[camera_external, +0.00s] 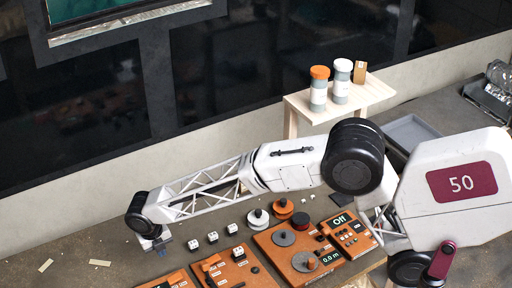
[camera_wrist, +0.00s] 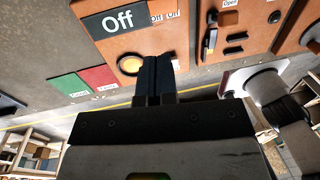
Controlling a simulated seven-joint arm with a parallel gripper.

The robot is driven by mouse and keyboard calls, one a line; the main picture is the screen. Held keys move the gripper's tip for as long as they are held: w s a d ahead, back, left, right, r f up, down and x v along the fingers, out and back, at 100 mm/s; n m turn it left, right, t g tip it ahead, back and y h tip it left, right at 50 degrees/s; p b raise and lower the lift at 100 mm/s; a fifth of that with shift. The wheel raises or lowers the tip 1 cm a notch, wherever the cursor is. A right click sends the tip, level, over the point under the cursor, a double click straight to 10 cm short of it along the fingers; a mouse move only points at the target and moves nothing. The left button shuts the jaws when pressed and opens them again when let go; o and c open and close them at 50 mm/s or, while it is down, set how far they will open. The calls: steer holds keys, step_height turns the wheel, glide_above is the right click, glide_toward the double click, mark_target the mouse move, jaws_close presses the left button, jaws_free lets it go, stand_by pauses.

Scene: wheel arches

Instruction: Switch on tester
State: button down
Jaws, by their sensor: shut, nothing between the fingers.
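In the wrist view an orange panel (camera_wrist: 85,12) carries a black display reading "Off" (camera_wrist: 118,20). A round yellow button (camera_wrist: 130,64) with a dark ring sits below the display. My gripper (camera_wrist: 157,60) is shut and empty, its dark fingertips just right of the button. They overlap the panel's lower edge in the picture, and I cannot tell whether they touch it. In the external view my gripper (camera_external: 162,249) hangs at the far left end of my arm, above the table near a partly cropped orange panel (camera_external: 168,283).
Another orange panel with levers and an "Open" label (camera_wrist: 230,4) lies right of the display panel. Green (camera_wrist: 70,88) and red (camera_wrist: 98,78) pads lie left.

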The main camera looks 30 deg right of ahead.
mark_target(180, 275)
steer(key=shift+d, duration=0.2)
steer(key=shift+s+d+r+h, duration=0.1)
steer(key=shift+d+h, duration=0.2)
steer(key=shift+h, duration=0.1)
steer(key=shift+d, duration=0.1)
stand_by(0.5)
steer(key=x, duration=1.4)
stand_by(0.3)
steer(key=shift+d+f+y, duration=0.2)
steer(key=shift+f+y, duration=0.1)
steer(key=shift+y, duration=0.1)
steer(key=shift+f, duration=0.1)
